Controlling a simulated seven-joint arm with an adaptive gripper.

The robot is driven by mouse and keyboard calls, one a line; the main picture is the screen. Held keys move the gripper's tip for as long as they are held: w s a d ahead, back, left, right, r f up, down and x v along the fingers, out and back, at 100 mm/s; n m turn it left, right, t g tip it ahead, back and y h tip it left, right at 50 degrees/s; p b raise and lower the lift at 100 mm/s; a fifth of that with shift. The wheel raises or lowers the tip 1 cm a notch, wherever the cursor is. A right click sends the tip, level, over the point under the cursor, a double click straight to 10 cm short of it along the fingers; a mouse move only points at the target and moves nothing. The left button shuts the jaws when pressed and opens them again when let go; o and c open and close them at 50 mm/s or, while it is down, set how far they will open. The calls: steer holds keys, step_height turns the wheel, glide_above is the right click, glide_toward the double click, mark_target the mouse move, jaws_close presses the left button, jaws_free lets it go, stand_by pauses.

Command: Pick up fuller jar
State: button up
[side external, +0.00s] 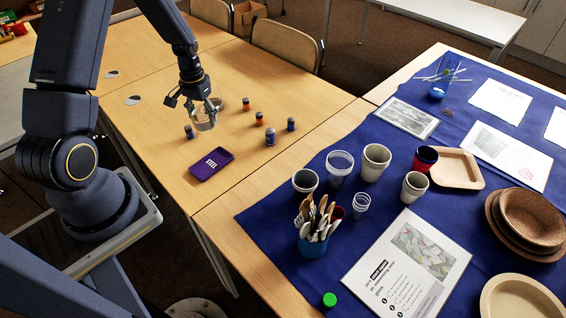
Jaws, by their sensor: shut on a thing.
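My gripper (203,101) is over the wooden table at the left, shut on a small clear jar (203,120). The jar looks like glass, and its contents are too small to make out. Part of the jar is hidden by my fingers. I cannot tell whether it is clear of the table or which jar is fuller. Small dark and orange containers stand around it: one at the left (189,131), and others to the right, including a dark blue one (270,136) and an orange-marked one (259,118).
A purple tray (211,165) lies in front of my gripper. A blue cloth (270,222) at the right bears cups, a holder of cutlery (313,243), plates (532,216) and printed sheets (410,262). Chairs (285,44) stand behind. The wooden table's right part is clear.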

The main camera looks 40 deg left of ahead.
steer(key=shift+s+d+r, duration=0.25)
steer(key=shift+s, duration=0.25)
steer(key=shift+s+d+r, duration=0.2)
steer(key=shift+s+r, duration=0.05)
steer(key=shift+s, duration=0.2)
stand_by(1.3)
